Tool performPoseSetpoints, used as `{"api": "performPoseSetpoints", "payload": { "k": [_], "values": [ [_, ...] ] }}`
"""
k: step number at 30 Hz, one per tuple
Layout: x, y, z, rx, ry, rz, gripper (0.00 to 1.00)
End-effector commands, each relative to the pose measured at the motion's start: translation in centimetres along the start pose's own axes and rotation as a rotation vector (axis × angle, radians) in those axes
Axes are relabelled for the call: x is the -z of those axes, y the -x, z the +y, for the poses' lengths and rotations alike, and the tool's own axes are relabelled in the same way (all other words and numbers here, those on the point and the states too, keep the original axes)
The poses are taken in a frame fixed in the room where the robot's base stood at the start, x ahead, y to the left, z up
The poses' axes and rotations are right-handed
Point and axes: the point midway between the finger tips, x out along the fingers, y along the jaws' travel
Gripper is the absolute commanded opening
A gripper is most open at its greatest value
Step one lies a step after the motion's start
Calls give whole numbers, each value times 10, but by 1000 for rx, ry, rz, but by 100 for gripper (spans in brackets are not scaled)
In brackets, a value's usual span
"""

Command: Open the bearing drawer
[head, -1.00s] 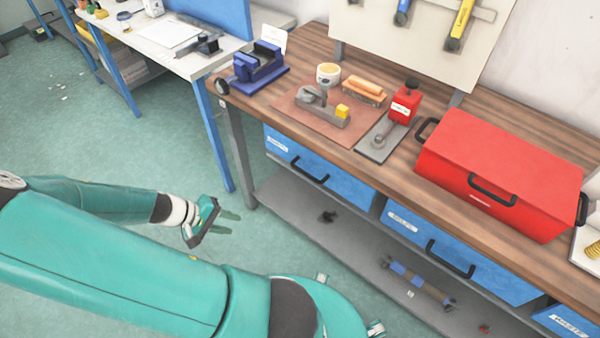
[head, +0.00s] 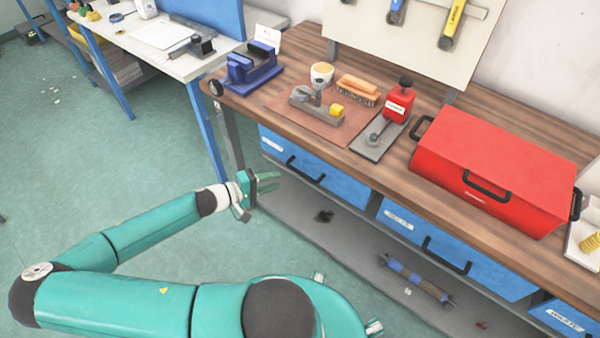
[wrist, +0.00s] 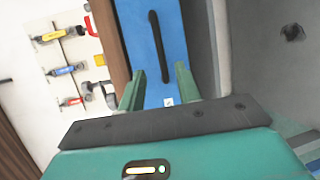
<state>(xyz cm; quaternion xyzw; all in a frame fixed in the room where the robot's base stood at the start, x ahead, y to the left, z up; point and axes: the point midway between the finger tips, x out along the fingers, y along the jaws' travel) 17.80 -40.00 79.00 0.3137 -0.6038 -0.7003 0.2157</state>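Under the bench top, a blue drawer (head: 335,183) at the left has a dark bar handle (head: 303,170) and a small white label (head: 272,145), too small to read. It looks shut. A second blue drawer (head: 480,262) with a like handle is right of it; I cannot tell by label which is the bearing drawer. My gripper (head: 272,182) is in front of the left drawer's left end, apart from it, and open and empty. In the wrist view, a blue drawer front (wrist: 172,22) and its handle (wrist: 159,48) lie ahead, beyond my spread fingers (wrist: 159,85).
The wooden bench top (head: 370,178) carries a blue vise (head: 252,68), a red press-like tool (head: 398,103) and a red toolbox (head: 498,165). A grey lower shelf (head: 345,235) below the drawers holds a roller-like part (head: 415,280).

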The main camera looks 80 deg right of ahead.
Motion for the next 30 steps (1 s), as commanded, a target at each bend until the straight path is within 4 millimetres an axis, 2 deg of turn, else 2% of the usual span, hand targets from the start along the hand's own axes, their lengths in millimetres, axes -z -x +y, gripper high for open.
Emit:
{"api": "performPoseSetpoints", "payload": {
  "k": [1,9,15,19,26,27,30],
  "values": [
    [-1,-12,0,-3,0,-5,34],
    [-1,-65,0,-1,1,-5,34],
    [-1,-92,0,0,1,-2,34],
    [0,-99,0,1,1,-1,34],
    [0,-100,-1,1,1,0,34],
    [0,-100,-1,1,1,0,32],
    [0,-100,-1,1,1,0,12]
  ]
}}
